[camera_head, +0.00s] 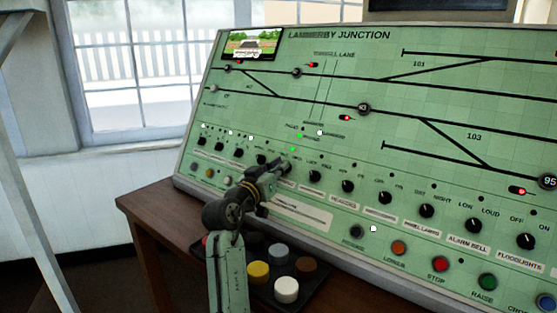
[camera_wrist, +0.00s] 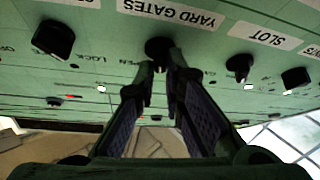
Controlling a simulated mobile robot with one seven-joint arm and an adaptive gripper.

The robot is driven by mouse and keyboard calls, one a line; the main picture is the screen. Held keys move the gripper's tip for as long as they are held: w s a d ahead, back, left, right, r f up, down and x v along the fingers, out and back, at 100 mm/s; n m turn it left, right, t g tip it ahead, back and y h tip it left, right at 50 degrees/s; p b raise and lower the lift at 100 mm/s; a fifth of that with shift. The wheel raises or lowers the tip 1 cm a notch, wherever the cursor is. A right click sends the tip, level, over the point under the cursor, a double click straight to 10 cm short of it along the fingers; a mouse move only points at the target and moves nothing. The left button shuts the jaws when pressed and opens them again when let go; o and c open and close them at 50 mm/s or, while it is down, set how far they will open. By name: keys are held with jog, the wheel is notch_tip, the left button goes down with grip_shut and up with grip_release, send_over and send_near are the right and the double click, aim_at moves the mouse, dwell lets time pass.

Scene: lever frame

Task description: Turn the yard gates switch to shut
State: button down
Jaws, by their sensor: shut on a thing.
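The yard gates switch (camera_wrist: 158,48) is a black rotary knob on the green panel, seen upside down in the wrist view. Its label (camera_wrist: 170,12) reads YARD GATES, and the word OPEN shows to the left of the knob. My gripper (camera_wrist: 162,72) is shut on the knob, with one fingertip on each side. The fingers hide part of the knob and any marking on its other side, so I cannot tell where its pointer stands. In the head view my gripper (camera_head: 277,170) reaches the panel's lower row of knobs and covers the switch.
Other black knobs stand close on both sides, such as one (camera_head: 314,176) just right of my gripper. Coloured push buttons (camera_head: 438,264) line the panel's lower edge. A dark tray of coloured caps (camera_head: 318,292) lies on the brown table (camera_head: 150,205) below my arm.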

jog(key=n+y+p, duration=0.1)
jog(key=r+n+y+p, duration=0.1)
jog(key=n+p, duration=0.1)
jog(key=shift+d+t, duration=0.3)
jog(key=shift+d, duration=0.1)
jog(key=shift+f+n+y+p, duration=0.2)
jog(key=shift+n+y+p, duration=0.4)
jog(key=shift+n+p, duration=0.7)
jog(key=shift+f, duration=0.1)
jog(key=c, duration=1.7)
grip_release()
jog(key=shift+f, duration=0.15)
jog(key=shift+w+f, duration=0.1)
jog(key=shift+a, duration=0.1)
jog(key=v, duration=1.2)
